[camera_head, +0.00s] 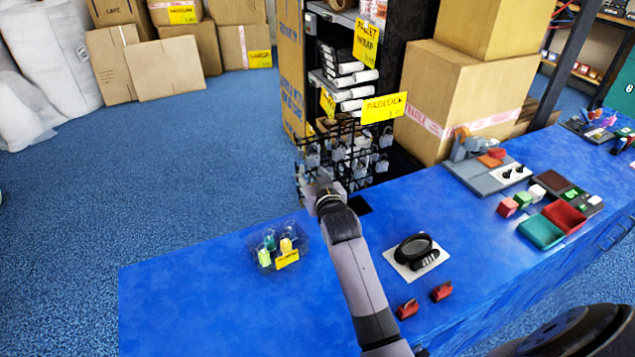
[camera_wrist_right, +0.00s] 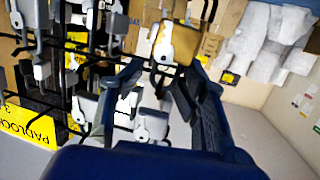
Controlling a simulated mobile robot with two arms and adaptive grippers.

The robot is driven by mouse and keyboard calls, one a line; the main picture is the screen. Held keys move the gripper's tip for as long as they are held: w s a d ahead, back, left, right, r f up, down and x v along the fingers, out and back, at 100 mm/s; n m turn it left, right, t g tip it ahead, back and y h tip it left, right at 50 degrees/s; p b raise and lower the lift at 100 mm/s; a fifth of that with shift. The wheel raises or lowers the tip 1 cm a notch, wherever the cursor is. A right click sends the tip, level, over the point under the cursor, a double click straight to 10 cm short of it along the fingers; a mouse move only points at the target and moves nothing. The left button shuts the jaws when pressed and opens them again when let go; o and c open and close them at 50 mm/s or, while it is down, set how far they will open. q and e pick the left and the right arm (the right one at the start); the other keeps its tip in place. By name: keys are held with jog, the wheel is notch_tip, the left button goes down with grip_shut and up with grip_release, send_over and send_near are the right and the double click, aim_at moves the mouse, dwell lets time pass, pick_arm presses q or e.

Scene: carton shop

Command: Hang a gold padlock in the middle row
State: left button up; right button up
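A black wire rack (camera_head: 318,150) labelled padlock stands at the counter's far edge, with several grey padlocks (camera_head: 362,140) on its hooks. My right gripper (camera_head: 322,183) is at the rack's lower front left. In the wrist view, a gold padlock (camera_wrist_right: 180,45) is just beyond the fingertips of my right gripper (camera_wrist_right: 165,68), among the hooks. The fingers are apart, and a gap shows beside the padlock. Whether its shackle is on a hook is unclear. Grey padlocks (camera_wrist_right: 151,124) hang close by. My left gripper is out of view.
A clear tray (camera_head: 305,262) with green and yellow padlocks is on the blue counter (camera_head: 200,310). A black coiled item on a white card (camera_head: 412,262) and red items (camera_head: 441,291) lie right of my arm. Cartons (camera_head: 460,90) stand behind.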

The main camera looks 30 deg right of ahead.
jog(key=v, duration=1.2)
